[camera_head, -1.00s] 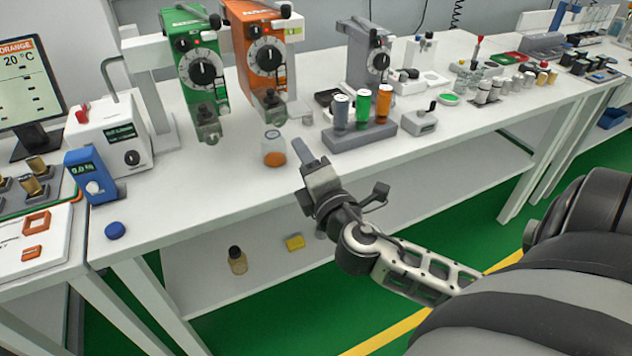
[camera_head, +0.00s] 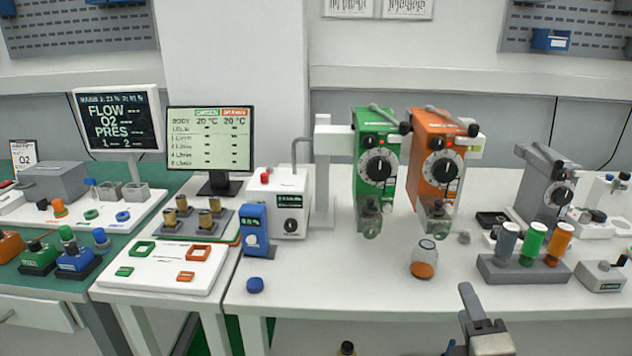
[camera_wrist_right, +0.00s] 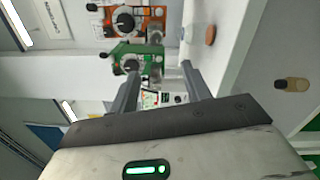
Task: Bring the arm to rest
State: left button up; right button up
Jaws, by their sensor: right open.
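My right gripper (camera_head: 478,318) shows at the bottom of the head view, right of centre, in front of the table's front edge. One finger points up and the rest of the arm is cut off by the frame. In the right wrist view my right gripper (camera_wrist_right: 160,84) has its two fingers apart, with nothing held between them. The jar with the orange base (camera_head: 424,258) stands on the table beyond the gripper, apart from it. My left gripper is not in view.
Green (camera_head: 376,165) and orange (camera_head: 437,168) vaporizers hang above the white table (camera_head: 350,290). A grey holder (camera_head: 525,272) with coloured cylinders stands to the right. A blue cap (camera_head: 255,285) lies near the front edge. The tabletop left of the jar is largely clear.

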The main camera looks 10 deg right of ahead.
jog(key=s+a+f+m+g+y, duration=0.3)
jog(key=a+f+m, duration=0.4)
jog(key=f, duration=0.4)
jog(key=s+a+f+m+g+y, duration=0.4)
jog(key=s+a+f+m, duration=0.3)
jog(key=f, duration=0.4)
jog(key=shift+a+f+m+y, duration=0.3)
jog(key=shift+a+m+y, duration=0.1)
jog(key=shift+a+m, duration=0.1)
